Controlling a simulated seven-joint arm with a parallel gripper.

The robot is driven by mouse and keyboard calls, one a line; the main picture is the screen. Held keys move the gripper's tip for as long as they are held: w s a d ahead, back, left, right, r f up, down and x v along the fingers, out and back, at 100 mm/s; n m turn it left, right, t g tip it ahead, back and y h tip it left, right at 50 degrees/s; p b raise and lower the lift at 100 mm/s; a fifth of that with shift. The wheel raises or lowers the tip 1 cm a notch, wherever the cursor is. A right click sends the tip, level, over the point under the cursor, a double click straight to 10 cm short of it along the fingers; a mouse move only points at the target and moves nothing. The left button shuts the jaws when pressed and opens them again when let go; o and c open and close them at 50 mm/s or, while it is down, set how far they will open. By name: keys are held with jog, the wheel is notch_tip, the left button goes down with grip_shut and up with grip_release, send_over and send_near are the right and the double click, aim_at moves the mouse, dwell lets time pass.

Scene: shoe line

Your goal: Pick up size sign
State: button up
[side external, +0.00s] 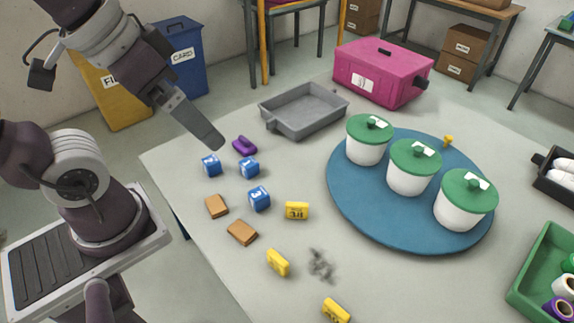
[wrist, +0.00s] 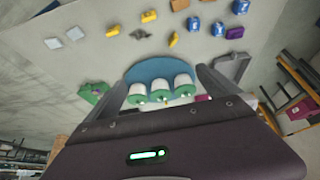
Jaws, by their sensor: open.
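Several small lettered or numbered pieces lie on the grey table, and I cannot tell which one is the size sign. Yellow tags with dark marks lie at a near one (side external: 297,211), a middle one (side external: 278,262) and a front one (side external: 336,310); they also show in the wrist view (wrist: 173,39). Blue cubes with white digits (side external: 259,198) lie further left, and in the wrist view (wrist: 193,23) too. My gripper (side external: 207,135) is open and empty, raised above the table near the blue cubes. In the wrist view my gripper (wrist: 162,80) has its fingers spread apart.
Brown blocks (side external: 242,232) and a purple piece (side external: 245,146) lie near the cubes. A blue round mat (side external: 345,205) holds white pots with green lids (side external: 414,155). A grey tray (side external: 303,110), a pink box (side external: 380,72) and a green crate (side external: 540,280) stand around.

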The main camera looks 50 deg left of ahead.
jog(key=shift+s+a, duration=0.3)
jog(key=shift+s, duration=0.4)
jog(key=shift+c, duration=0.9)
jog(key=shift+s+f, duration=0.1)
jog(key=shift+s, duration=0.05)
jog(key=c, duration=1)
